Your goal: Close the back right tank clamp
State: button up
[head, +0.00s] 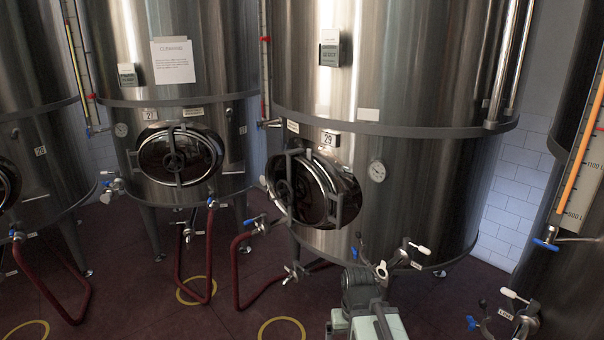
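The large steel tank marked 29 (400,190) stands right of centre. Low on its front is a valve fitting (400,258) with white-tipped handles (420,249); one handle points up and to the right. A small blue handle (356,252) is left of it. I cannot make out whether a clamp there is open or shut. My gripper (362,284) is at the bottom centre, just below and left of this fitting. I see my arm from behind, so its fingertips are hidden. I cannot tell whether it touches the fitting.
Tank 27 (200,75) and another tank (35,150) stand to the left. Red hoses (209,250) loop over the dark floor. Tank 29's round hatch (310,189) has a bulky frame. Another tank (575,280) with a white-handled valve (520,318) stands close at right.

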aim_at(482, 303)
jog(key=z, duration=3.75)
jog(key=k, duration=2.1)
jog(key=u, duration=1.5)
jog(key=i, duration=1)
